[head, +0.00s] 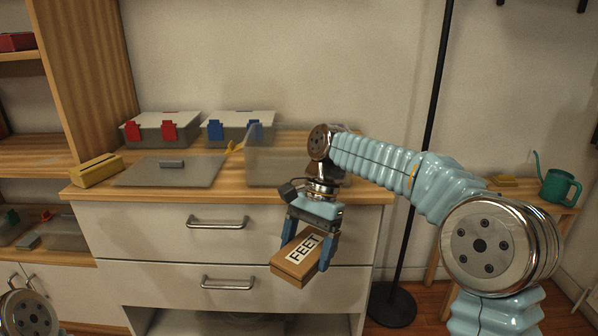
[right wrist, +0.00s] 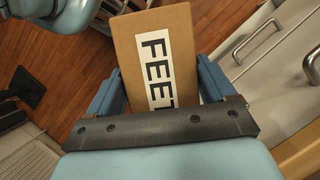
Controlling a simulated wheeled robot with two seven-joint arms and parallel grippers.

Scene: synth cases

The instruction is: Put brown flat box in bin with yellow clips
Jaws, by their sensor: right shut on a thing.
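The brown flat box (head: 297,262) has a white label reading FEET. My right gripper (head: 306,250) is shut on it, a finger on each side, and holds it in front of the drawers, below the countertop. In the right wrist view the box (right wrist: 185,35) sticks out past the fingers. The bin with a yellow clip (head: 268,168) is grey and see-through and stands on the counter behind my right wrist. A yellow clip (head: 236,147) shows at its left; its right part is hidden by my arm. My left gripper is out of view.
A flat grey lid (head: 170,172) with a handle lies left of the bin. Closed bins with red clips (head: 163,126) and blue clips (head: 238,125) stand behind. A yellow box (head: 97,171) sits at the counter's left end. Drawer handles (head: 218,222) stick out below; a black pole stands right.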

